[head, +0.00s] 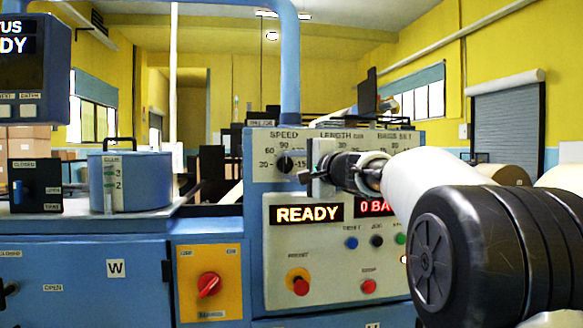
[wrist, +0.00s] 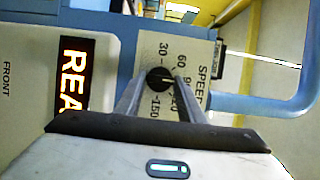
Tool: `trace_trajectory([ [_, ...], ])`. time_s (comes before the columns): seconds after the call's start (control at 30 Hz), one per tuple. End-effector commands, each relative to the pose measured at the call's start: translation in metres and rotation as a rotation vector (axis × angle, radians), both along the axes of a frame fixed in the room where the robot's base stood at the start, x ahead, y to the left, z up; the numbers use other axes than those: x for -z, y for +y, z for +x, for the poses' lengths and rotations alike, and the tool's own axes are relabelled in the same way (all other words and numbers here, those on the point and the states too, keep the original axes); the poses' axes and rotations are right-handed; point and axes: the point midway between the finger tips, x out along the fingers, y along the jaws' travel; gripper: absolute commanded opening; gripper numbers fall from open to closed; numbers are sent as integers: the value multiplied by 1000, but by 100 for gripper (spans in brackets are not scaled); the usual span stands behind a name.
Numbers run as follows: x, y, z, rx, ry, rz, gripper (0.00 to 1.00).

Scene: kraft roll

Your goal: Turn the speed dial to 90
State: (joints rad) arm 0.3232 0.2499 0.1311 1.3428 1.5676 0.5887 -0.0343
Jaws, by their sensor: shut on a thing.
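The speed dial (head: 285,164) is a round black knob under the SPEED label on the grey panel. It also shows in the wrist view (wrist: 158,77), where the scale is turned on its side. My gripper (wrist: 160,86) has one finger on each side of the knob and is shut on it. In the head view my gripper (head: 304,172) reaches the dial from the right. A pale pointer mark on the knob points roughly toward the SPEED label, near the 90. A finger partly covers the 90 and 120, so the exact setting is hard to read.
A red knob (head: 300,285) and several small buttons are lower down. A blue vertical pipe (head: 290,70) rises behind the panel. A blue pot (head: 130,182) stands left.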

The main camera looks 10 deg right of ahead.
Motion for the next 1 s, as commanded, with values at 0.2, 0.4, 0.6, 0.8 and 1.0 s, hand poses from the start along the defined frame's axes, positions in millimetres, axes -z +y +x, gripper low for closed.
trace_trajectory([
  [0.2,-1,-1,0,2,-1,-1,54],
  [0.4,0,-1,0,1,-1,-1,54],
  [0.6,0,-8,-17,2,-3,-1,54],
  [0.8,0,-26,-60,5,-3,-1,54],
  [1.0,-1,-44,-106,5,-4,-1,54],
])
